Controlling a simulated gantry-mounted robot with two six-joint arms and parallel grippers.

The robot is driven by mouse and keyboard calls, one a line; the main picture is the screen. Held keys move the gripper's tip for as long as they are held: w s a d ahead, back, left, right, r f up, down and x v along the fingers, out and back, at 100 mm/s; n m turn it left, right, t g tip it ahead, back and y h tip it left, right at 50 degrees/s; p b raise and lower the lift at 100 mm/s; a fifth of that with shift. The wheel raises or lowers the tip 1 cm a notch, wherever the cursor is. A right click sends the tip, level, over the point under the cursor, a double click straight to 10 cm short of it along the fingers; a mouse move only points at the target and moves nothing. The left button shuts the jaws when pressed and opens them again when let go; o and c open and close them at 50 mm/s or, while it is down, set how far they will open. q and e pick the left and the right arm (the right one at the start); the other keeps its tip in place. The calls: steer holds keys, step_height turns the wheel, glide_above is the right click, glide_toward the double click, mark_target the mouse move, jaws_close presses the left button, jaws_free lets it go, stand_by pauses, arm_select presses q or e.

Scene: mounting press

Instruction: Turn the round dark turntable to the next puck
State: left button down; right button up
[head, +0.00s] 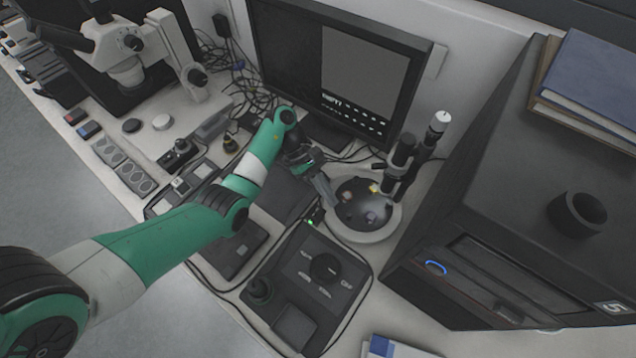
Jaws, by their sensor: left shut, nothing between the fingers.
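The round dark turntable (352,216) sits in a pale round base (372,236) right of the middle of the head view. Several small pucks lie on it, among them a yellowish one (374,188) and a purplish one (371,217). A dark upright post assembly (400,160) stands at its back right edge. My left gripper (328,196) is shut and empty, with its tips at the left rim of the turntable. I cannot tell whether they touch it. My right gripper is not in view.
A monitor (370,75) stands behind the turntable. A control box with a knob (310,275) lies in front. A large dark cabinet (530,180) with books (590,85) on top closes off the right. A microscope (125,50) stands far left. Cables run along the table.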

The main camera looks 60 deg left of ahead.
mark_target(338, 211)
arm_select(q)
steer(key=shift+w+d+r, duration=0.1)
steer(key=shift+w+d, duration=0.1)
steer(key=shift+d, duration=0.55)
steer(key=shift+w+d+r, duration=0.1)
steer(key=shift+w+d, duration=0.1)
steer(key=shift+d, duration=0.55)
steer(key=shift+d+r+n+t+p, duration=0.1)
steer(key=shift+n+t+p, duration=0.2)
steer(key=shift+p, duration=0.3)
steer(key=shift+s+d+n+t+y+p, duration=0.15)
steer(key=shift+n+t+y+p, duration=0.2)
steer(key=shift+n+p, duration=0.25)
